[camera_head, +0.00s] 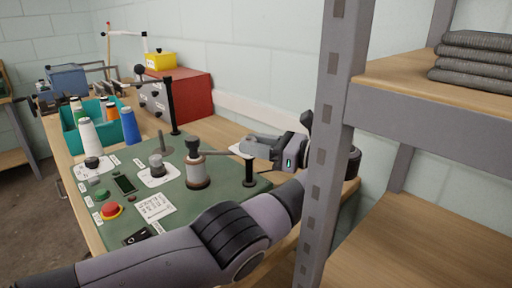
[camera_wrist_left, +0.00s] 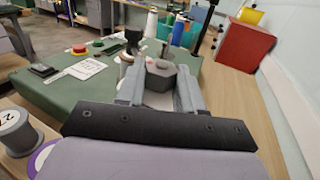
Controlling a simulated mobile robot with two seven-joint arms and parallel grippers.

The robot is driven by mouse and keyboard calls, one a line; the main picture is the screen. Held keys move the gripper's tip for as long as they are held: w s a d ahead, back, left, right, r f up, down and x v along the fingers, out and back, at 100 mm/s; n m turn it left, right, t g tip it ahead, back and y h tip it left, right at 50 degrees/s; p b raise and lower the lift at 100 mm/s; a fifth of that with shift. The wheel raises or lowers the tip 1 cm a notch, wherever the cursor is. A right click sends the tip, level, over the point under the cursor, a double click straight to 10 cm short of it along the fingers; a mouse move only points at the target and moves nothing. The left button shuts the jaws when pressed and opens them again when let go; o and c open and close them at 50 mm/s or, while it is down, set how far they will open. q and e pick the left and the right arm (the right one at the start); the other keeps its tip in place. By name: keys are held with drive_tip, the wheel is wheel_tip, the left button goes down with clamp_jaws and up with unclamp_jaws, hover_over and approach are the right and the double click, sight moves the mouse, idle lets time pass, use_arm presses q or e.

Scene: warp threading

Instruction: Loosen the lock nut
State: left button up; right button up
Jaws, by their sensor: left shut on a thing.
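My left gripper (camera_head: 256,146) reaches in from the right over the right edge of the green panel (camera_head: 222,192). In the left wrist view its two fingers (camera_wrist_left: 161,76) are on either side of a grey hexagonal lock nut (camera_wrist_left: 162,84), shut on it. In the head view the nut is hard to make out between the fingers. A short dark post (camera_head: 249,171) stands on the panel just below the fingertips. My right gripper is in neither view.
A grey shelf upright (camera_head: 328,130) stands close to my left wrist, with wooden shelves to its right. Thread cones (camera_head: 130,126), a teal bin (camera_head: 69,138) and a red box (camera_head: 190,95) stand farther back. A numbered spool (camera_wrist_left: 16,132) is at left in the wrist view.

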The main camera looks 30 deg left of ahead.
sight(255, 141)
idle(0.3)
use_arm(q)
drive_tip(key=o, duration=1)
drive_tip(key=shift+o, duration=0.2)
wheel_tip(255, 141, up, 20)
drive_tip(key=p, duration=0.1)
drive_tip(key=shift+p, duration=0.35)
